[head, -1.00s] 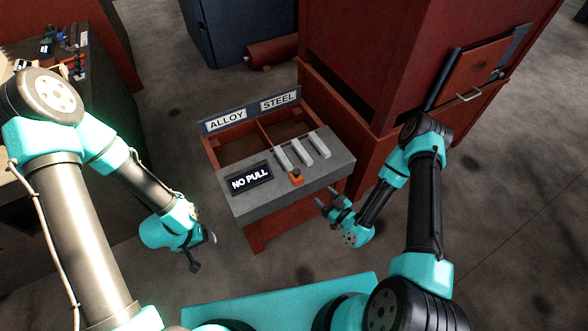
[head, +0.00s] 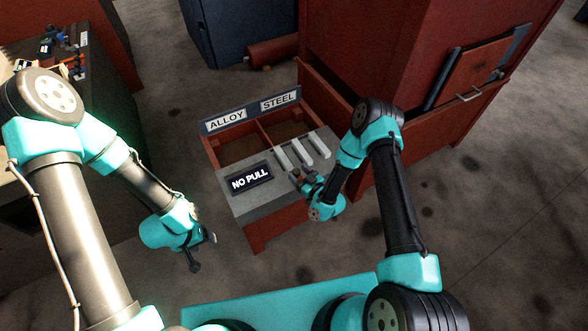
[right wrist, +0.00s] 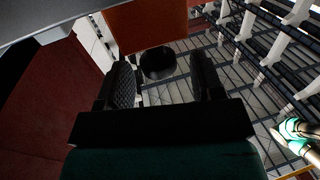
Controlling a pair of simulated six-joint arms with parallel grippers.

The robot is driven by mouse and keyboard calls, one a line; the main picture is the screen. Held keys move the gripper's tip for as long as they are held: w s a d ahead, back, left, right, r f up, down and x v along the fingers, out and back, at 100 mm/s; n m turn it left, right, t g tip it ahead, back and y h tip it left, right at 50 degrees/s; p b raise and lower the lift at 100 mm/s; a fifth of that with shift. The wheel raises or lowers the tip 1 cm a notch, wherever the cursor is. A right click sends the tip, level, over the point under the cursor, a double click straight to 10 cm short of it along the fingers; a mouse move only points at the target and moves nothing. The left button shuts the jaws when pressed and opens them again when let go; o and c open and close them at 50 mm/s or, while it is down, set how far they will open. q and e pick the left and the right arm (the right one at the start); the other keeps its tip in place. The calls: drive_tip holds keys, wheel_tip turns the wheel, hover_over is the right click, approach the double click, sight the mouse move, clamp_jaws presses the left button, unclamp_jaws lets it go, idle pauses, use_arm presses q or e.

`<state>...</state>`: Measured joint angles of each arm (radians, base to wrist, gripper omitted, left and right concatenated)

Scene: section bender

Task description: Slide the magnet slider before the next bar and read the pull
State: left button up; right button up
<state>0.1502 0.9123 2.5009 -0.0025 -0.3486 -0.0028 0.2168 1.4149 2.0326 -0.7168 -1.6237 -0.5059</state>
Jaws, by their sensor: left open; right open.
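Three light grey bars (head: 301,153) lie side by side on the grey top of a red bench. The display (head: 249,179) left of them reads "NO PULL". The orange magnet slider is hidden behind my right gripper (head: 302,177) in the head view, at the bars' front ends. In the right wrist view an orange block (right wrist: 148,28), which looks like the slider, stands ahead with a round black knob (right wrist: 158,63) between the fingers. My right gripper is open; I cannot tell whether it touches the knob. My left gripper (head: 204,252) is open and empty, off the bench's front left.
Behind the bars are two bins, labelled ALLOY (head: 226,121) and STEEL (head: 278,101). A tall red cabinet (head: 390,60) stands close at the right. The floor in front of the bench is clear.

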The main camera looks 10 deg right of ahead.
sight(294, 169)
drive_tip(key=shift+x, duration=1.55)
drive_tip(key=shift+d, duration=0.1)
clamp_jaws()
